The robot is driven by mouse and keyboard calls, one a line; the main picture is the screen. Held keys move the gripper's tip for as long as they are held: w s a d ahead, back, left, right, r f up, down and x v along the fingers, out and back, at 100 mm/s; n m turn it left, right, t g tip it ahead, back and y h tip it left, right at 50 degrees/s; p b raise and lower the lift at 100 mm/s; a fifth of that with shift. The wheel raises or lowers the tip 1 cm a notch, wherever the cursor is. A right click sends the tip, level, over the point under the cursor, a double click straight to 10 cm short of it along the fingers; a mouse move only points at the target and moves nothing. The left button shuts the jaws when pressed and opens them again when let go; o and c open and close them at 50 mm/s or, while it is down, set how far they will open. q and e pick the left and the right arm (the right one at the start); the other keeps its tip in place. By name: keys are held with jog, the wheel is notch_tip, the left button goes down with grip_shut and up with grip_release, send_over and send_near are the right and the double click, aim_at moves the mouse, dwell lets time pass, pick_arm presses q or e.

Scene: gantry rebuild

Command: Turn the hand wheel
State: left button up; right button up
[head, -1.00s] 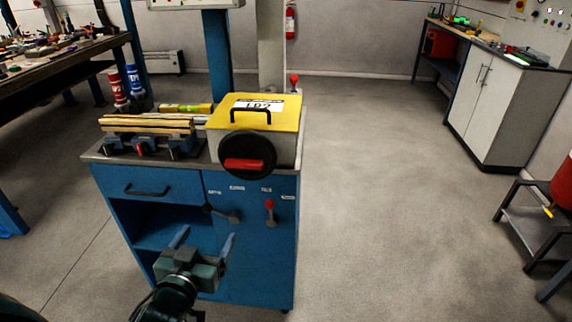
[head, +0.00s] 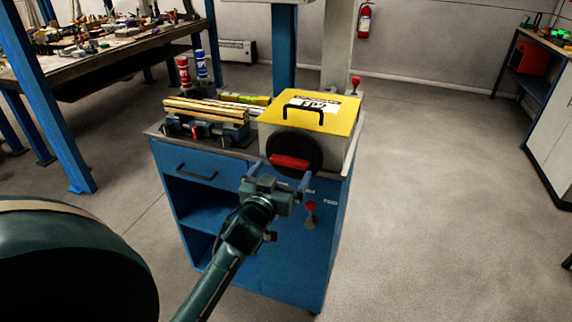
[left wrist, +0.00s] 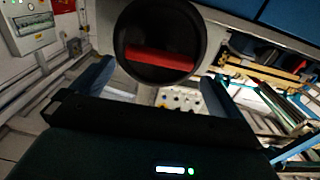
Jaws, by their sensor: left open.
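The hand wheel (head: 294,153) is a black disc with a red grip bar (head: 289,161) across it, on the front of a light grey box with a yellow lid (head: 310,108). My left gripper (head: 279,176) is open just in front of and below the wheel, partly covering its lower edge. In the left wrist view the wheel (left wrist: 160,40) shows at the top, between and beyond the two spread fingers. The red bar lies crosswise there. Nothing is between the fingers. I cannot tell whether a finger touches the wheel. My right gripper is not in view.
The box stands on a blue cabinet (head: 262,262) with a drawer and open shelf. A vise with wooden strips (head: 206,112) sits left of the box. A red-knobbed lever (head: 310,213) is on the cabinet front. The floor to the right is clear.

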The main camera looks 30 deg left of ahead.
aim_at(287, 164)
pick_arm(q)
jog(key=shift+x, duration=1.7)
jog(key=c, duration=1.1)
